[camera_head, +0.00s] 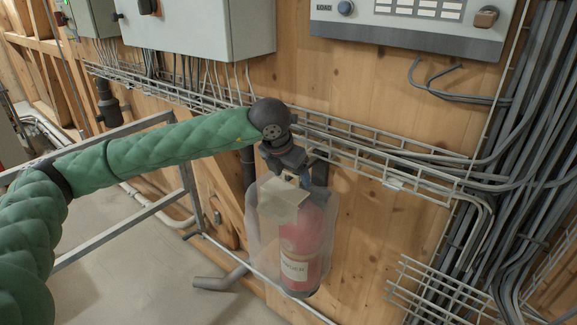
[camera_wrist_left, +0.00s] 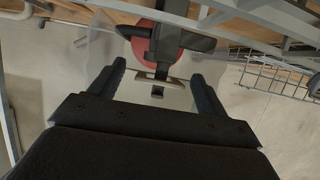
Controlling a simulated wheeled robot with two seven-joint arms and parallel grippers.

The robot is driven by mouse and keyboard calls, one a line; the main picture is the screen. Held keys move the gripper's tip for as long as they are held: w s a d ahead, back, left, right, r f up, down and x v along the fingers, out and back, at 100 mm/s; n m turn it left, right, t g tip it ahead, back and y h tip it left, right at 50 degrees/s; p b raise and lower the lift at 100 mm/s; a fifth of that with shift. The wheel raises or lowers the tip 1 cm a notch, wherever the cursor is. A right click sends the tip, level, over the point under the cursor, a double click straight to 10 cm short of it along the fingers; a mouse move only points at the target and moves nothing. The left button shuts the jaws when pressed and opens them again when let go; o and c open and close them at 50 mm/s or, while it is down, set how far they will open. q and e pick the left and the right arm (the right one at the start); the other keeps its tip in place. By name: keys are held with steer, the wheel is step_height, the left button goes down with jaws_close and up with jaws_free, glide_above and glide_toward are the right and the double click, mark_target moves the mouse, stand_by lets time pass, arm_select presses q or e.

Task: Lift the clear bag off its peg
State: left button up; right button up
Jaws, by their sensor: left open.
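The clear bag (camera_head: 262,238) hangs against the wooden wall in the head view, around or in front of a red fire extinguisher (camera_head: 305,232); I cannot tell which. A beige patch (camera_head: 283,203) shows at the bag's upper part. My left gripper (camera_head: 288,175) is right at the bag's top. In the left wrist view the gripper (camera_wrist_left: 158,84) is open, its two dark fingers on either side of a small pale tab and dark bar. The clear film (camera_wrist_left: 100,48) spreads beyond the fingers. I cannot make out the peg for sure. My right gripper is not in view.
A wire cable tray (camera_head: 385,165) with grey cables runs along the wall close behind my gripper. Above are a grey cabinet (camera_head: 200,25) and a control panel (camera_head: 420,22). A metal rail frame (camera_head: 120,230) stands below my arm.

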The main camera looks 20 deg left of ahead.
arm_select(q)
steer(key=shift+f, duration=0.1)
steer(key=c, duration=1.1)
steer(key=shift+r+b, duration=0.3)
steer(key=shift+r, duration=0.4)
steer(key=shift+s+a+b, duration=0.3)
steer(key=shift+s+b, duration=0.15)
steer(key=shift+s, duration=0.35)
steer(key=shift+s+a+b, duration=0.3)
steer(key=shift+s+b, duration=0.15)
steer(key=shift+s, duration=0.3)
steer(key=shift+s+a+b, duration=0.3)
steer(key=shift+s+b, duration=0.15)
steer(key=shift+s, duration=0.35)
